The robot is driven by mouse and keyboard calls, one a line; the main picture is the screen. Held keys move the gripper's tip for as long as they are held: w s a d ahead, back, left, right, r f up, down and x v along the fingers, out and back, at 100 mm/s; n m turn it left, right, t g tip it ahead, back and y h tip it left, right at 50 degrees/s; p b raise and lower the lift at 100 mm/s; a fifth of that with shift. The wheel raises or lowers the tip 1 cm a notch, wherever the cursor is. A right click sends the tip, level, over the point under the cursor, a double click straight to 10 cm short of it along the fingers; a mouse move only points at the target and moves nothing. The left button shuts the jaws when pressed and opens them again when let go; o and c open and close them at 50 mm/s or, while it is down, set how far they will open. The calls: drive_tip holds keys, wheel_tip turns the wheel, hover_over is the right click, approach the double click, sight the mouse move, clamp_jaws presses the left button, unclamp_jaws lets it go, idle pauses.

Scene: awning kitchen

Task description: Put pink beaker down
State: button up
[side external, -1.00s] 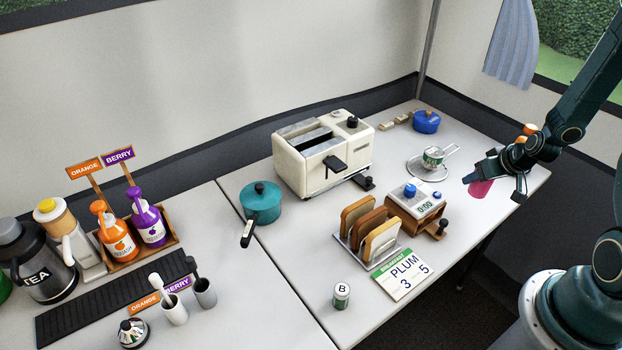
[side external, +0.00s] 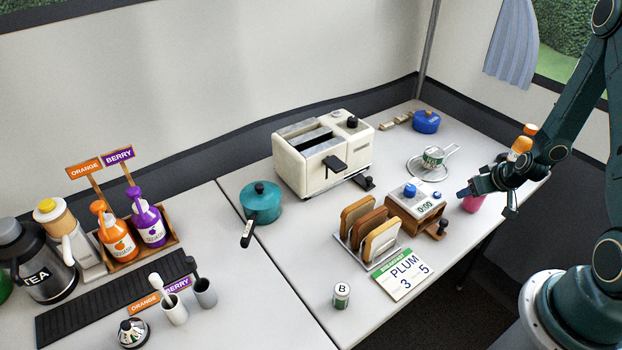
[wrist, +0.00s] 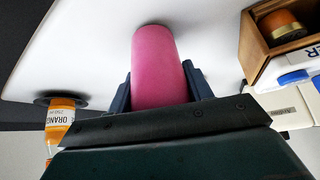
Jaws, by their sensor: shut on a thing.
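The pink beaker (side external: 473,203) is at the right edge of the right table, partly hidden by my gripper in the side view. My gripper (side external: 487,192) is shut on it. In the wrist view the beaker (wrist: 158,65) sits between the two dark fingers (wrist: 157,92) and its far end is close to or on the white table top. I cannot tell for certain whether it touches the table.
A wooden timer box (side external: 416,212) stands left of the beaker, with a toast rack (side external: 368,232) beyond it. An orange bottle (wrist: 60,122) shows in the wrist view. The table's right edge is near.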

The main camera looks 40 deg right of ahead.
drive_tip(key=shift+f, duration=0.3)
drive_tip(key=o, duration=1)
drive_tip(key=shift+c, duration=0.2)
drive_tip(key=shift+r, duration=0.2)
drive_tip(key=shift+s+r, duration=0.25)
drive_tip(key=shift+r, duration=0.15)
drive_tip(key=v, duration=0.6)
drive_tip(key=shift+s+r, duration=0.15)
drive_tip(key=shift+r, duration=0.1)
drive_tip(key=shift+a, duration=0.1)
